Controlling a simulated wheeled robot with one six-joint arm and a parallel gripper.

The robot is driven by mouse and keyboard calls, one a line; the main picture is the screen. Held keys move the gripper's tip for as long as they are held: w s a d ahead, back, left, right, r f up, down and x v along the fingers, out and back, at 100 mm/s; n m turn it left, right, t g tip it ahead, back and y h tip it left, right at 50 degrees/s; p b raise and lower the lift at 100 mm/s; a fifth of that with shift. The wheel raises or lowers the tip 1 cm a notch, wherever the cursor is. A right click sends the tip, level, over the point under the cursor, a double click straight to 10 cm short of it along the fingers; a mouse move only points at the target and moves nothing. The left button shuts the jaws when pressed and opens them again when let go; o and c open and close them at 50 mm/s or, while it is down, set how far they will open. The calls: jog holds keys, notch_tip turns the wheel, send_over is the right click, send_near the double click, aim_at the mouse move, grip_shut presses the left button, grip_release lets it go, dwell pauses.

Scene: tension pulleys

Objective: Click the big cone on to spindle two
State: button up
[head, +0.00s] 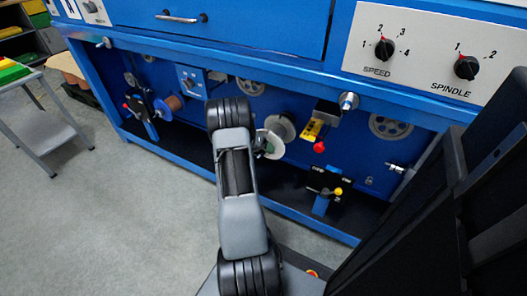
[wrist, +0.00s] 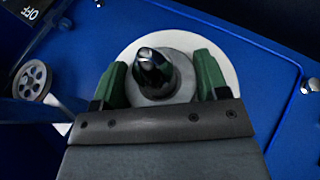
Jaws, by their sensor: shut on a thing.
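The big cone shows in the wrist view as a grey round body (wrist: 181,82) in front of a wide pale disc (wrist: 228,62). My gripper (wrist: 160,78) is shut on the grey body, one green finger on each side. A dark, shiny-tipped spindle (wrist: 148,57) shows at the cone's centre; I cannot tell how far the cone sits on it or whether it is clicked in. In the head view a pale disc (head: 281,124) shows just right of my arm, against the blue panel. My arm hides most of my gripper there.
The spindle selector (head: 467,67) has its red mark near 1; the speed knob (head: 384,49) is beside it. A yellow block (head: 312,129) and a red knob (head: 319,147) stand right of the disc. A small wheel (wrist: 33,79) is left in the wrist view.

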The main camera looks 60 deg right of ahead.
jog(key=shift+d, duration=0.25)
jog(key=shift+d, duration=0.15)
dwell(0.6)
jog(key=o, duration=1.1)
jog(key=shift+d+r, duration=0.1)
jog(key=shift+c, duration=0.2)
jog(key=shift+o, duration=0.3)
jog(key=shift+w+d+r, duration=0.1)
jog(key=shift+w+r, duration=0.4)
jog(key=shift+r, duration=0.3)
jog(key=w+r+p, duration=0.2)
jog(key=w+r, duration=0.2)
jog(key=r, duration=0.1)
jog(key=shift+w+r, duration=0.25)
jog(key=shift+w, duration=0.05)
